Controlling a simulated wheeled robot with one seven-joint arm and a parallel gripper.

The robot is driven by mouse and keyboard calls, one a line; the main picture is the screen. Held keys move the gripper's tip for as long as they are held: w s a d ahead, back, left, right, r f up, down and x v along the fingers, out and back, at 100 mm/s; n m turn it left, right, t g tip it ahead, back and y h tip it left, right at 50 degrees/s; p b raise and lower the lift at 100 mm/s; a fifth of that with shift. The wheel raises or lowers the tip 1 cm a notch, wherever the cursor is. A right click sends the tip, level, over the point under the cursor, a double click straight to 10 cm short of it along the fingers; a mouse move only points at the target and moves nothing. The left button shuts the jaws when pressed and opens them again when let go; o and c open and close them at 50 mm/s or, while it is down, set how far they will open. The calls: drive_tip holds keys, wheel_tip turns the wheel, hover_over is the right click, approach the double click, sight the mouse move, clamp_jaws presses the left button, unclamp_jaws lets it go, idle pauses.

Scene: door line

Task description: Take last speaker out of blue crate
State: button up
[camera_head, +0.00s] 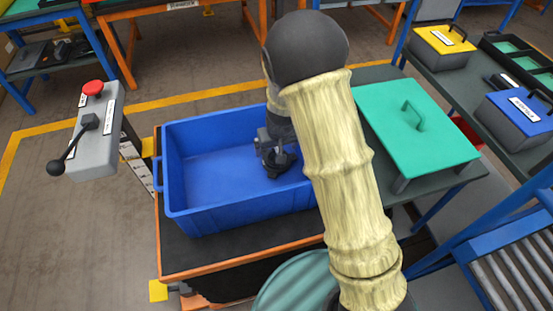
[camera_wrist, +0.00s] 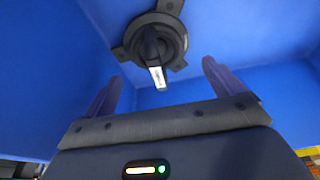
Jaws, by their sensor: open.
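The blue crate (camera_head: 190,217) stands on a dark table with an orange edge. Inside it, near its right side, is one black speaker (camera_wrist: 133,42), round with a flanged rim and a raised middle part carrying a small white label. It also shows as a dark shape in the head view (camera_head: 281,170), partly hidden by my gripper. My gripper (camera_wrist: 160,75) reaches down into the crate, open, with its two fingers apart. The speaker is ahead of the fingertips, its labelled part lined up between them; I cannot tell whether they touch.
A green lid (camera_head: 395,145) with a handle lies right of the crate. A grey control box (camera_head: 97,140) with a red button and lever stands at left. My arm crosses the crate's right side and hides it. The crate's left floor is bare.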

drive_tip(key=x, duration=0.4)
drive_tip(key=shift+s+d, duration=0.1)
idle(0.3)
drive_tip(key=c, duration=1.2)
drive_tip(key=shift+r, duration=0.15)
wheel_tip(320, 180, up, 18)
drive_tip(key=p, duration=0.2)
drive_tip(key=shift+p, duration=0.4)
